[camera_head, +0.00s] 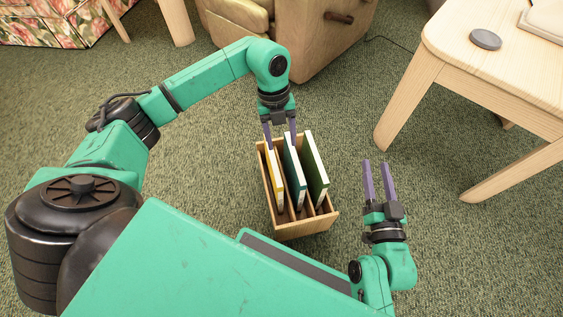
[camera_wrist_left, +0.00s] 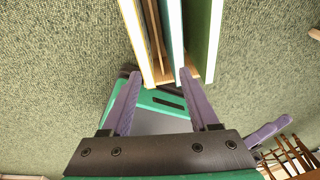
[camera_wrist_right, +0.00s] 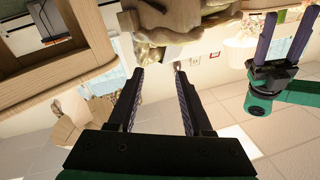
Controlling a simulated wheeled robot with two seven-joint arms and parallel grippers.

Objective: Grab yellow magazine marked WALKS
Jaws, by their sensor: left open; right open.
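The yellow magazine (camera_head: 274,177) stands upright in the leftmost slot of a wooden rack (camera_head: 306,228) on the floor. No WALKS lettering is readable. A teal magazine (camera_head: 294,172) and a green one (camera_head: 315,168) stand to its right. My left gripper (camera_head: 280,139) is open and empty at the rack's far end. In the left wrist view its fingers (camera_wrist_left: 158,74) are apart, the left one by the end of the yellow magazine (camera_wrist_left: 138,46), the right one by the teal magazine (camera_wrist_left: 173,42). Contact cannot be told. My right gripper (camera_head: 377,166) is open and empty, right of the rack.
A light wooden table (camera_head: 500,75) stands at the right, with a grey disc (camera_head: 485,39) on it. An armchair (camera_head: 325,30) is behind the rack. A floral sofa (camera_head: 45,25) is at the far left. Green carpet around the rack is clear.

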